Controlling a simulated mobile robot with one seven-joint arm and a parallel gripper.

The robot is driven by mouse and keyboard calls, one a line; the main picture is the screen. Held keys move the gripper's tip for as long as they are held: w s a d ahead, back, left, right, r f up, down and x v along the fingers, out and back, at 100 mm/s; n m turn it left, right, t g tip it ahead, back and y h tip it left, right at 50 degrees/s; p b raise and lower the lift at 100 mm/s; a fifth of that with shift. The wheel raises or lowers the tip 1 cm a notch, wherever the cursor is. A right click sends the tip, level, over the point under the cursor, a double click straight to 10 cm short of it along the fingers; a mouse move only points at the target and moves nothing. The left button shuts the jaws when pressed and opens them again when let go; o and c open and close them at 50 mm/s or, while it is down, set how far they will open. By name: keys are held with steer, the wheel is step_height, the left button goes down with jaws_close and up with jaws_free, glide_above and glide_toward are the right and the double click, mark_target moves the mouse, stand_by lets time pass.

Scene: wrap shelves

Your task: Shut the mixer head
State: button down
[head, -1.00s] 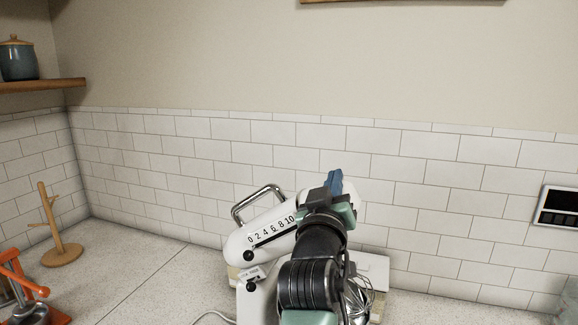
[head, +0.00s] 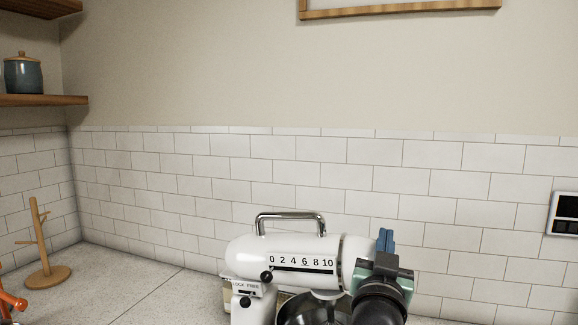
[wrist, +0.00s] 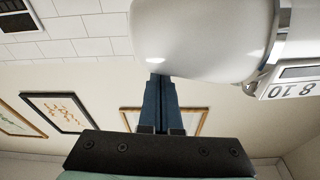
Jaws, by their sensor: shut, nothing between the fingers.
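The white stand mixer (head: 300,255) stands on the counter in the head view. Its head lies level, with a chrome handle on top and a number scale along the side. The metal bowl (head: 300,311) is below the head, partly cut off by the frame edge and my arm. My gripper (head: 385,240) is at the front end of the mixer head, its blue fingers shut and empty. In the wrist view the blue fingertips (wrist: 157,82) are right by the white rounded nose of the mixer head (wrist: 190,40); whether they touch it I cannot tell.
A wooden mug tree (head: 45,260) stands at the left on the counter, near an orange object (head: 10,302). A shelf with a blue jar (head: 23,74) is above. A tiled wall (head: 200,180) runs behind the mixer. A wall panel (head: 565,213) is at the right.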

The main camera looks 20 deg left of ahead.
steer(key=shift+d+f+m+h+b, duration=0.2)
steer(key=shift+f+m+b, duration=0.15)
steer(key=shift+f, duration=0.25)
steer(key=shift+d+f+m+h+b, duration=0.1)
steer(key=shift+d+f+m+b, duration=0.15)
steer(key=shift+f+b, duration=0.25)
steer(key=shift+d+f+m+h+b, duration=0.1)
steer(key=shift+d+f+m+b, duration=0.15)
steer(key=shift+f, duration=0.45)
steer(key=shift+f+m, duration=0.25)
steer(key=shift+f, duration=0.25)
steer(key=shift+d, duration=0.1)
step_height(320, 180, up, 6)
steer(key=d+p, duration=0.1)
steer(key=p, duration=0.3)
steer(key=d+f+b+v, duration=0.1)
steer(key=b+v, duration=0.3)
steer(key=v, duration=0.6)
steer(key=s+a+r+n+t+y+p, duration=0.1)
steer(key=s+r+n+t+p, duration=0.1)
steer(key=s+r, duration=0.7)
steer(key=s+a+r+n+t+p, duration=0.1)
steer(key=s+r+t, duration=0.4)
steer(key=s+r, duration=0.5)
step_height(320, 180, up, 6)
steer(key=shift+r+n+y+p, duration=0.15)
steer(key=shift+n+y+p, duration=0.3)
steer(key=shift+n, duration=0.15)
